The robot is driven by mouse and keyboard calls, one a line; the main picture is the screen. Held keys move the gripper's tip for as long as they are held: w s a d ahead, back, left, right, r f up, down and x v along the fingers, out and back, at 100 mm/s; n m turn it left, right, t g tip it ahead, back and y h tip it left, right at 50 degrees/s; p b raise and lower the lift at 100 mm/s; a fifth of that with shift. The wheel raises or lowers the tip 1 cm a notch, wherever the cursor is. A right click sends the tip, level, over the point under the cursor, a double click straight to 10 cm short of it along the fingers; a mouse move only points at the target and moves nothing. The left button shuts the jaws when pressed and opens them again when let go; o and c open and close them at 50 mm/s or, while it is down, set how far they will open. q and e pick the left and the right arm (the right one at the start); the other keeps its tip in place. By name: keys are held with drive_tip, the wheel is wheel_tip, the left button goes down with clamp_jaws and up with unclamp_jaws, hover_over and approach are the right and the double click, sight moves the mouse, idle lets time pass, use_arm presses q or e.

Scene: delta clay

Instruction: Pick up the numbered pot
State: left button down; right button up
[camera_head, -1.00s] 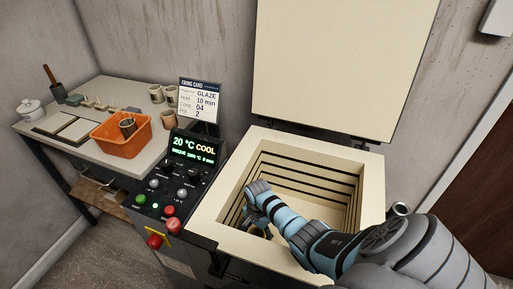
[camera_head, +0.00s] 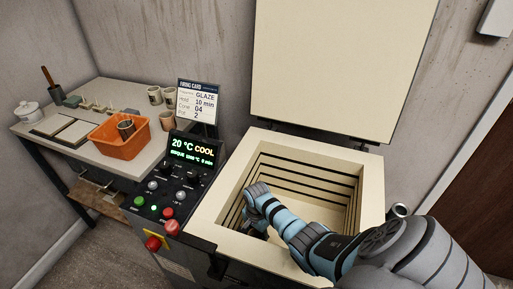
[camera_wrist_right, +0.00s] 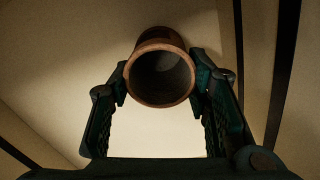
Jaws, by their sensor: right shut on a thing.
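A brown clay pot (camera_wrist_right: 162,82) is in the right wrist view, with its round open mouth facing the camera. My right gripper (camera_wrist_right: 160,95) is shut on it, one finger at each side. In the head view my right gripper (camera_head: 249,228) is down inside the open kiln (camera_head: 373,185), near its left wall. There the pot is hidden behind my wrist and the kiln rim. No number shows on the pot. My left gripper is not in view.
The raised kiln lid (camera_head: 330,60) stands at the back. The firing card (camera_head: 199,103) reads pot 2. The control panel (camera_head: 180,185) shows 20 °C COOL. The table at left holds an orange basket (camera_head: 118,147) and several cups. Kiln walls closely surround my wrist.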

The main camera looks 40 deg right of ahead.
wheel_tip(320, 180, up, 19)
drive_tip(key=p, duration=0.8)
drive_tip(key=shift+p, duration=0.4)
drive_tip(key=shift+r, duration=0.1)
wheel_tip(320, 180, up, 11)
drive_tip(key=p, duration=1.4)
